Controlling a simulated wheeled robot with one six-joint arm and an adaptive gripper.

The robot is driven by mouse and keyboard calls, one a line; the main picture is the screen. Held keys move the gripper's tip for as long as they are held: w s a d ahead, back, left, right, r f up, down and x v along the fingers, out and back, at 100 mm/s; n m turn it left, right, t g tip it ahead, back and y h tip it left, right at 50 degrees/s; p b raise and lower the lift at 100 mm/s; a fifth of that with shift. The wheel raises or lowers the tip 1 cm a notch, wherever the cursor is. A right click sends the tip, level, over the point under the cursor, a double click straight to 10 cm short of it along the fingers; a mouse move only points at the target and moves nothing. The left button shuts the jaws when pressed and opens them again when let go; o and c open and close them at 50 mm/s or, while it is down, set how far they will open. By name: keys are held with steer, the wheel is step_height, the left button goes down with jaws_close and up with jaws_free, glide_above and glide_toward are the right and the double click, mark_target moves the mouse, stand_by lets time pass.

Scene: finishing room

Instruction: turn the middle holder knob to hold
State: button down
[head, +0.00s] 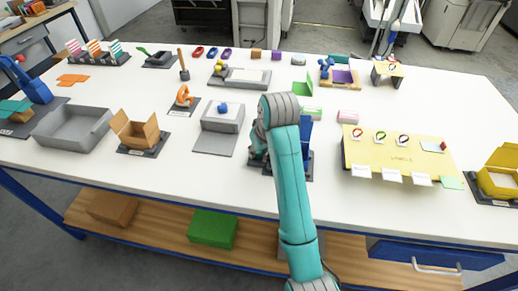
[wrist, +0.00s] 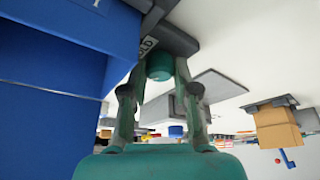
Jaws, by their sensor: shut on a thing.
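In the wrist view a teal round knob (wrist: 160,68) sits between the two fingertips of my gripper (wrist: 159,74), which is shut on it. The knob is beside a dark grey plate (wrist: 172,28) with a small white label, partly readable as "LD". A large blue body (wrist: 60,65) stands close to the left of the fingers. In the head view the blue holder (head: 306,132) on its dark base (head: 306,168) is mostly behind my arm, and the knob and fingertips are hidden. The knob's pointing direction cannot be told.
Left of my arm is a grey block with a blue knob (head: 222,108) on a grey plate (head: 214,142). To the right stands a yellow labelled panel (head: 400,150). An open cardboard box (head: 136,130) and a grey tray (head: 72,128) are at the left. White table is clear along the front.

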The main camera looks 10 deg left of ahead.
stand_by(0.4)
steer(key=c, duration=0.9)
jaws_free()
